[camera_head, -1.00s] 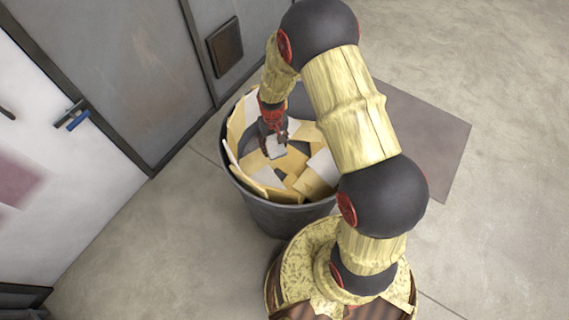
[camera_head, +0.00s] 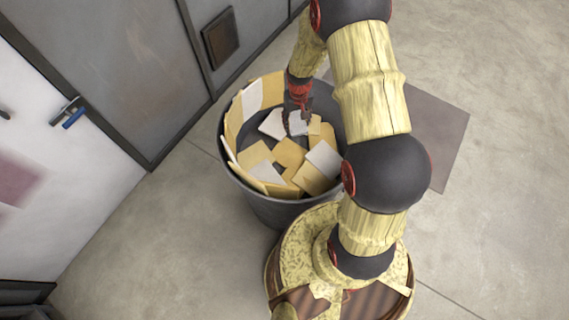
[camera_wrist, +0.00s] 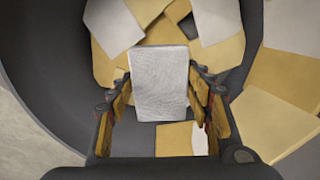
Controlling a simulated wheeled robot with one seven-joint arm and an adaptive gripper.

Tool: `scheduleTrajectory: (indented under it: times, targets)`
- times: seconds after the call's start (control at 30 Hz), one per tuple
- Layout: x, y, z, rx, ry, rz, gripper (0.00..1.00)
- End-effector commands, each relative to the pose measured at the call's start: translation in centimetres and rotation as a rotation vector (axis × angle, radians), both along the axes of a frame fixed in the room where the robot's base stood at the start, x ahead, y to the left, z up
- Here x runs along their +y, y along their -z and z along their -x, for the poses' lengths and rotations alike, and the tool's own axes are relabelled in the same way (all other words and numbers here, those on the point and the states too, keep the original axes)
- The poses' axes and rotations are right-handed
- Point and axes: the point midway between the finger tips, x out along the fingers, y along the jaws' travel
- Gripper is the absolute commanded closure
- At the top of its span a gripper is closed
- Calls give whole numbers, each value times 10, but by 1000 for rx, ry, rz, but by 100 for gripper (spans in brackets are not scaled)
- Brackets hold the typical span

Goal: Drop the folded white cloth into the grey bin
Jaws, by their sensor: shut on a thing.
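The folded white cloth (camera_wrist: 159,82) is a small pale rectangle with a fine weave, held between the fingers of my gripper (camera_wrist: 158,100) in the wrist view. In the head view my gripper (camera_head: 298,122) points down over the grey bin (camera_head: 273,211), with the cloth (camera_head: 297,124) at its fingertips, partly hidden by the fingers. The bin is round, dark grey and open at the top. The cloth appears inside the rim outline, above the bin's contents; its exact height over them I cannot tell.
Several yellow and white flat pieces (camera_head: 289,153) lie in the bin and lean along its wall. A grey door (camera_head: 125,70) and wall stand at the left. A dark flat mat (camera_head: 436,135) lies on the floor to the right. The concrete floor (camera_head: 500,240) is clear at the right.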

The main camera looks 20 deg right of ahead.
Motion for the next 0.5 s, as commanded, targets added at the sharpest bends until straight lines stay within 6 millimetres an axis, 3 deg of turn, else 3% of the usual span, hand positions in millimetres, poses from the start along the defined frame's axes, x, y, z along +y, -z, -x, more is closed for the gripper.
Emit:
scheduleTrajectory:
  times: [0.2, 0.5]
  targets:
    - [0, 27, 0, 1, 0, 0, 77]
    - [0, 31, 0, 0, 0, 0, 77]
